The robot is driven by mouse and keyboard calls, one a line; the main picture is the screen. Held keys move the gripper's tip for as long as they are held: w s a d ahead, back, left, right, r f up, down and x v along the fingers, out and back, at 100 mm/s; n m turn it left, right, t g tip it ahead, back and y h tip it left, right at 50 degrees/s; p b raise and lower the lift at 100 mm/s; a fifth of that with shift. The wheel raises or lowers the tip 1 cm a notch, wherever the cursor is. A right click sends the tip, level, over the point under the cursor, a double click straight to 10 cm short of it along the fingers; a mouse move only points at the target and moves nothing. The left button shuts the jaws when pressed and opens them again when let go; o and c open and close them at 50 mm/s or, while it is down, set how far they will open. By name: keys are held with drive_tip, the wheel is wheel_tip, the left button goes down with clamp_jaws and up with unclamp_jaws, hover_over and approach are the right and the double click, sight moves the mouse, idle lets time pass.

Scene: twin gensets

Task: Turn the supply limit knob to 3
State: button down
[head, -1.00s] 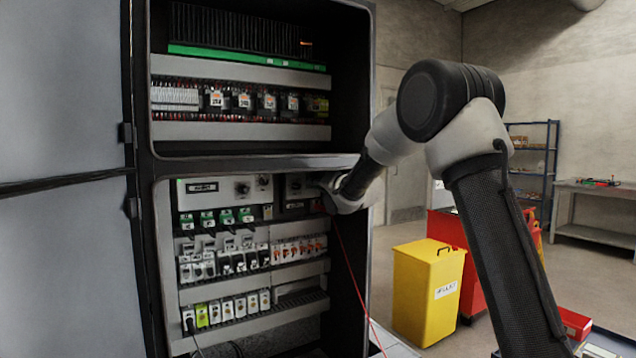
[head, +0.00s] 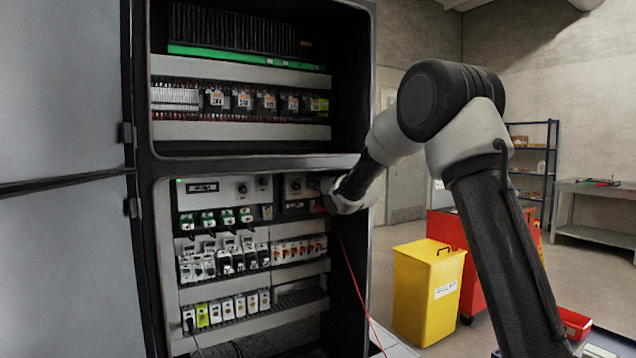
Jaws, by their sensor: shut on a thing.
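The open cabinet's lower bay holds a control row with a light panel (head: 215,188) and a dark panel (head: 296,204) to its right. Small round knobs show on the light panel, and one dial (head: 296,184) shows on the dark panel. Their markings are too small to read. My gripper (head: 322,190) is at the right end of the dark panel, reaching in from the right. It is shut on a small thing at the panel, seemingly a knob. My wrist hides the fingertips, the held thing and its scale, so I cannot tell its setting.
The cabinet's side wall (head: 360,260) and the shelf edge between bays (head: 260,163) are close to my wrist. A thin red cable (head: 352,270) hangs below it. A yellow bin (head: 425,290) and a red cabinet (head: 470,285) stand to the right.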

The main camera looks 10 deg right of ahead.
drive_tip(key=shift+f, duration=0.1)
idle(0.3)
drive_tip(key=c, duration=1.3)
unclamp_jaws()
